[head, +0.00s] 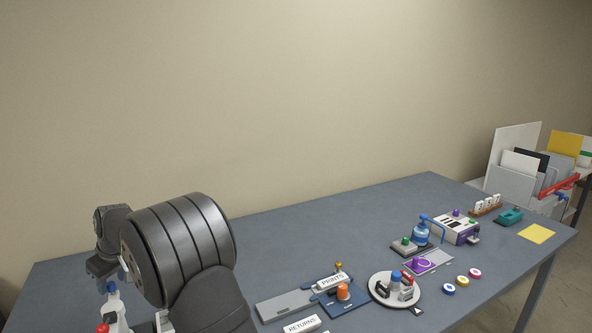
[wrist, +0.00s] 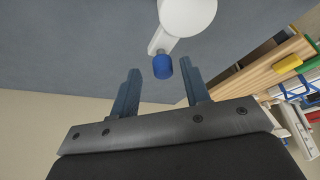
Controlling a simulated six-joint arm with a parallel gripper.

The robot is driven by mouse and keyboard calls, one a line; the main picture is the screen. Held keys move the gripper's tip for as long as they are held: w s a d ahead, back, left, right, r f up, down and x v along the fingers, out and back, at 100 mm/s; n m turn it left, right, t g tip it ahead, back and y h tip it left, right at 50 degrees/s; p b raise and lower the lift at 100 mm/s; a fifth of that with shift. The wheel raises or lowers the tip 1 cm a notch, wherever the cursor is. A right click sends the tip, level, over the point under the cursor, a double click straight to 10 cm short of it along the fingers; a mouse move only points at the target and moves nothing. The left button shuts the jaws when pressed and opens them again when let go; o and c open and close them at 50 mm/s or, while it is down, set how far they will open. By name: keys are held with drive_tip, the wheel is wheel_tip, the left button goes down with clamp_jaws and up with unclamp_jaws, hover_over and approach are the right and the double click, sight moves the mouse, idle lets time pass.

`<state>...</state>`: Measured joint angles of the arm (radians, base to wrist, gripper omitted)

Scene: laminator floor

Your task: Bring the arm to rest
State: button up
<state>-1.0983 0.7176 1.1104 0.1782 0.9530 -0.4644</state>
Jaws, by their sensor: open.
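My arm reaches over the left end of the grey table (head: 240,250). In the head view my gripper (head: 105,270) is small and partly hidden by my arm's links. In the wrist view my gripper (wrist: 159,67) is open, with its two blue-grey fingers apart. A blue cap on a white stem (wrist: 162,67) shows in the gap near the fingertips. I see no finger touching it, and its depth is hard to judge. In the head view a white piece with a blue top (head: 113,292) stands just below the gripper.
A red-topped white piece (head: 104,327) is near the lower left. PRINTS (head: 331,281) and RETURNS (head: 300,325) signs, a round white tray (head: 377,293), a blue bottle (head: 420,234) and a yellow sheet (head: 537,233) occupy the table's right half. The table's back middle is clear.

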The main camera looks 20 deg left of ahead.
drive_tip(key=shift+w+d+f+m+t, duration=0.15)
drive_tip(key=shift+d+m+t, duration=0.1)
drive_tip(key=shift+m, duration=0.4)
drive_tip(key=shift+w+d+r+m+t, duration=0.1)
drive_tip(key=shift+d+m+t, duration=0.15)
drive_tip(key=shift+m, duration=0.4)
drive_tip(key=shift+o, duration=0.4)
drive_tip(key=o, duration=1.2)
drive_tip(key=s+d+r+m+g+h, duration=0.1)
drive_tip(key=s+d+r+m+h, duration=0.15)
drive_tip(key=r, duration=0.55)
drive_tip(key=s+d+r+m+g+h, duration=0.1)
drive_tip(key=s+r+m+h, duration=0.2)
drive_tip(key=r, duration=0.5)
drive_tip(key=shift+y, duration=0.35)
drive_tip(key=f, duration=0.6)
drive_tip(key=s+f, duration=0.1)
drive_tip(key=f, duration=0.2)
drive_tip(key=shift+d+f, duration=0.1)
drive_tip(key=shift+f, duration=0.25)
wheel_tip(320, 180, up, 10)
drive_tip(key=shift+w+r, duration=0.1)
drive_tip(key=shift+w, duration=0.05)
